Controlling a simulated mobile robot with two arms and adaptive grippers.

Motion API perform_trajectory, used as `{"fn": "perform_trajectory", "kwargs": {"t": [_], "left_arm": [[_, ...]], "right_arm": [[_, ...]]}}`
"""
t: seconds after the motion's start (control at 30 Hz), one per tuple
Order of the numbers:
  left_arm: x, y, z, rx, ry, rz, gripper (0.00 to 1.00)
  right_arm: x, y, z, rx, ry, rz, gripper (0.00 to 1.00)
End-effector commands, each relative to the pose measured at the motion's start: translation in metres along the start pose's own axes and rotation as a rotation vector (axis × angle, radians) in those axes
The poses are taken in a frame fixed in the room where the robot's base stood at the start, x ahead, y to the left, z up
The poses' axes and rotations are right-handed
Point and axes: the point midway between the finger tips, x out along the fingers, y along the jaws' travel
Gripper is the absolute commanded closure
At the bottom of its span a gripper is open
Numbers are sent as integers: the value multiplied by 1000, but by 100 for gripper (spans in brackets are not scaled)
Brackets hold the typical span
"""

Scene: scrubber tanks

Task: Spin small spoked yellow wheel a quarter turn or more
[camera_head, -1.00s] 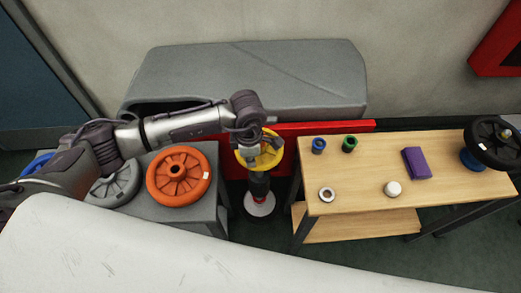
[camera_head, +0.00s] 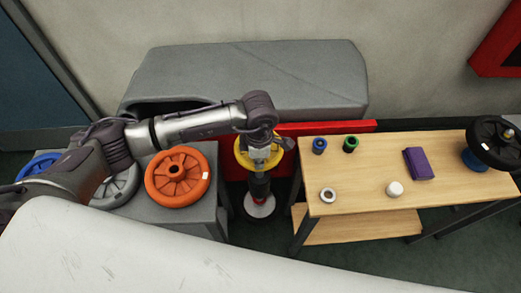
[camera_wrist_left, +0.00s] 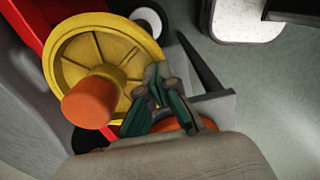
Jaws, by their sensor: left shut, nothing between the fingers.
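The small spoked yellow wheel (camera_head: 241,151) stands between the grey stand and the wooden table, partly hidden by my left gripper. In the left wrist view the yellow wheel (camera_wrist_left: 84,48) shows its spokes, rim and an orange knob (camera_wrist_left: 90,100) standing out from it. My left gripper (camera_head: 262,160) is in front of the wheel's right part. In the wrist view my left gripper (camera_wrist_left: 155,84) is shut and empty, its dark green fingers overlapping the wheel's right side by the rim. I cannot tell if they touch it. My right gripper is out of view.
An orange wheel (camera_head: 178,178) lies on the grey stand (camera_head: 170,219) at left, beside a grey wheel (camera_head: 118,187). The wooden table (camera_head: 360,178) at right holds several small items and a black wheel (camera_head: 495,142). A red bar (camera_head: 325,127) runs behind.

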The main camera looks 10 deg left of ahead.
Motion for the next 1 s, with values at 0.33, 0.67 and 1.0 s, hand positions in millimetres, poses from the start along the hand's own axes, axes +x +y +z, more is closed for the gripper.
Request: {"fn": "perform_trajectory", "kwargs": {"t": [0.33,0.67,1.0], "left_arm": [[0,0,12,0,0,1,100],[3,4,26,2,-2,2,100],[2,5,29,0,0,1,100]], "right_arm": [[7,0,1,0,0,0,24],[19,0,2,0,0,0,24],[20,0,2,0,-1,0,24]]}}
